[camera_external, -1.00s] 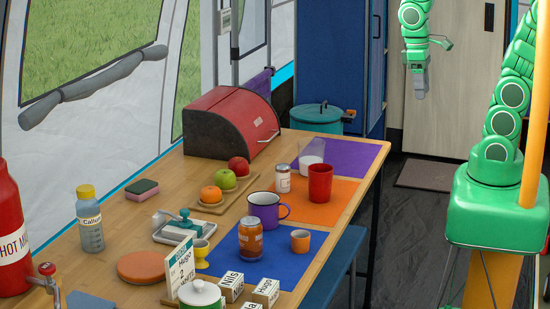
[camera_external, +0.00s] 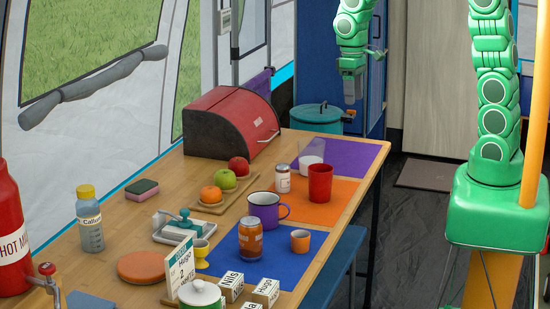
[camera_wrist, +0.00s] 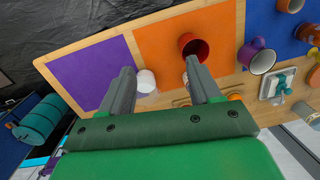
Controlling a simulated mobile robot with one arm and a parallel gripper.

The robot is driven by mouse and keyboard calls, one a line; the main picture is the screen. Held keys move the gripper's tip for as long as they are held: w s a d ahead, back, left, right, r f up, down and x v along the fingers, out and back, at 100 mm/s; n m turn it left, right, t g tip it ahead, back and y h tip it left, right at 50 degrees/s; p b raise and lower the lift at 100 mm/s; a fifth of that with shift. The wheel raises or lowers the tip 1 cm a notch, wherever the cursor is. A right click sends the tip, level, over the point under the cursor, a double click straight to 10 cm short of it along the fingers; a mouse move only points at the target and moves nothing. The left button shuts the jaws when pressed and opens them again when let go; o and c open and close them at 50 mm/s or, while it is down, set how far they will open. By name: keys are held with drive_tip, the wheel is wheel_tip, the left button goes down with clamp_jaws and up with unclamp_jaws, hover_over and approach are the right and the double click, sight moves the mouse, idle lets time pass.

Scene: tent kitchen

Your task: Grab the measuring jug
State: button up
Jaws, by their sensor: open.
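The likely measuring jug (camera_external: 311,158) is a clear vessel with white contents. It stands on the purple mat near the far end of the table. It also shows in the wrist view (camera_wrist: 146,82), seen from above between the two fingers, its outline hard to make out. My gripper (camera_external: 352,90) is open and empty, raised above and beyond the table's far right corner, apart from the jug. In the wrist view my gripper's fingers (camera_wrist: 160,65) are spread wide.
A red cup (camera_external: 320,183) and a jar (camera_external: 282,178) stand close to the jug. A red bread box (camera_external: 231,122) is to its left, and a teal pot (camera_external: 316,118) is behind. An enamel mug (camera_external: 265,209) is nearer. The purple mat's (camera_external: 354,158) right part is bare.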

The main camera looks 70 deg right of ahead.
drive_tip(key=shift+m+t, duration=0.4)
drive_tip(key=shift+m, duration=0.2)
drive_tip(key=w+d+f, duration=0.4)
drive_tip(key=f, duration=0.1)
drive_tip(key=w+d+f, duration=1)
drive_tip(key=shift+d+f, duration=0.25)
drive_tip(key=shift+f, duration=0.4)
drive_tip(key=shift+w+f, duration=0.15)
drive_tip(key=shift+f, duration=1.65)
drive_tip(key=shift+w+f, duration=0.1)
drive_tip(key=shift+f, duration=1.7)
drive_tip(key=shift+c, duration=0.3)
clamp_jaws()
